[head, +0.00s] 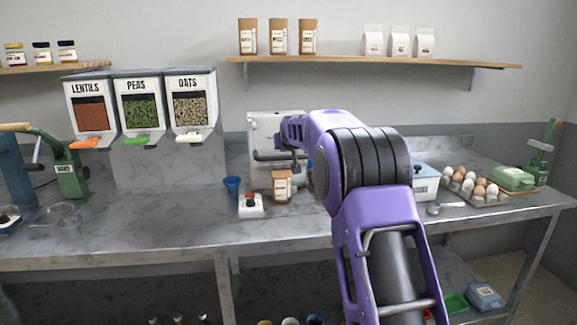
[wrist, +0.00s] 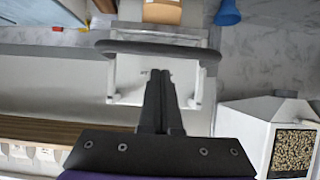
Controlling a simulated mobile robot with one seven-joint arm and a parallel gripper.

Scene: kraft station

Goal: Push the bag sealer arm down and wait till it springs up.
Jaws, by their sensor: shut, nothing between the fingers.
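The bag sealer (head: 262,126) is a white unit against the back wall, partly hidden behind my purple arm. Its dark arm bar (head: 268,156) sticks out at the front. In the wrist view the dark curved bar (wrist: 160,50) crosses just beyond my fingertips, with the white sealer frame (wrist: 124,84) around them. My gripper (wrist: 160,74) is shut and empty, its fingers together close to the bar. I cannot tell whether they touch it. The bar looks raised, though its exact height is unclear. In the head view my fingertips are hard to make out.
A brown paper bag (head: 282,188) stands in front of the sealer, with a blue cup (head: 232,184) and a small white box with a red button (head: 250,205) to its left. Dispensers (head: 140,108) hang at the left. Eggs (head: 474,184) sit at the right.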

